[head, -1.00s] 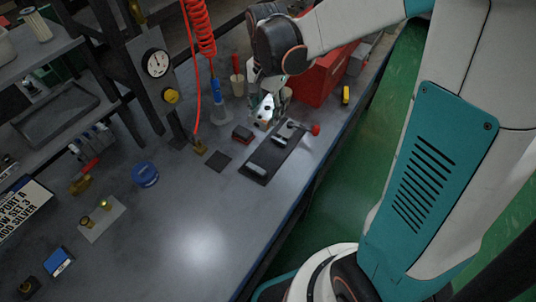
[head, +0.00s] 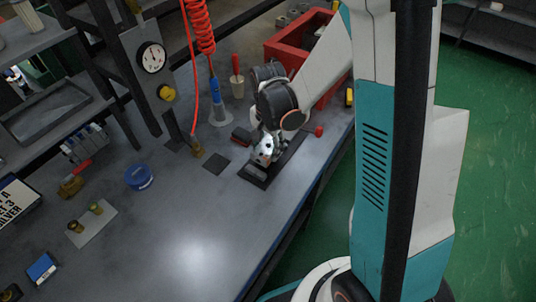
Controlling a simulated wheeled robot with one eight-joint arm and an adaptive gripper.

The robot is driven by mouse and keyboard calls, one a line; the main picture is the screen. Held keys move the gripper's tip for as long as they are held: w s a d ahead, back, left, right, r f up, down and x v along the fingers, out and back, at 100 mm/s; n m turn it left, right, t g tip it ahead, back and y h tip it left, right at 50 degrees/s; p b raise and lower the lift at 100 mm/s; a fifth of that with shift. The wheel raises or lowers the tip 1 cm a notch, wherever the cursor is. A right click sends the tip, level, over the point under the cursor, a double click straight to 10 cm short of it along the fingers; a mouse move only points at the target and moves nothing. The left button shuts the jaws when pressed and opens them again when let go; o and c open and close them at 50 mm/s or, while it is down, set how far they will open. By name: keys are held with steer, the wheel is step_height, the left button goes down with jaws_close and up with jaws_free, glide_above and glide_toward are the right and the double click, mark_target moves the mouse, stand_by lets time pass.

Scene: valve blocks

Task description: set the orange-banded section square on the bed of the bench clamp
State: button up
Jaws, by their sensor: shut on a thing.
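The bench clamp is a long dark plate (head: 288,153) on the bench, with a grey jaw block (head: 256,172) at its near end and a red knob (head: 319,131) at its far right end. My gripper (head: 265,153) is low over the middle of the clamp, shut on a small pale metal section (head: 265,147). The orange band cannot be made out now. The wrist hides part of the clamp bed, so I cannot tell whether the section touches it or sits square.
A dark block with red (head: 241,136) and a dark square pad (head: 216,162) lie left of the clamp. A red bin (head: 285,48) and a cup with a red-handled tool (head: 237,85) stand behind.

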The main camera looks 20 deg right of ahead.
mark_target(268, 153)
steer(key=shift+f+b, duration=0.6)
steer(key=shift+f, duration=1.2)
steer(key=shift+f, duration=0.1)
steer(key=o, duration=1.6)
steer(key=shift+c, duration=0.2)
step_height(268, 153, up, 13)
steer(key=p, duration=0.4)
steer(key=shift+f, duration=0.2)
steer(key=s+r+n+t, duration=0.7)
steer(key=s+r+n, duration=0.3)
steer(key=s+r, duration=0.5)
steer(key=shift+r+n, duration=0.3)
steer(key=shift+n, duration=0.1)
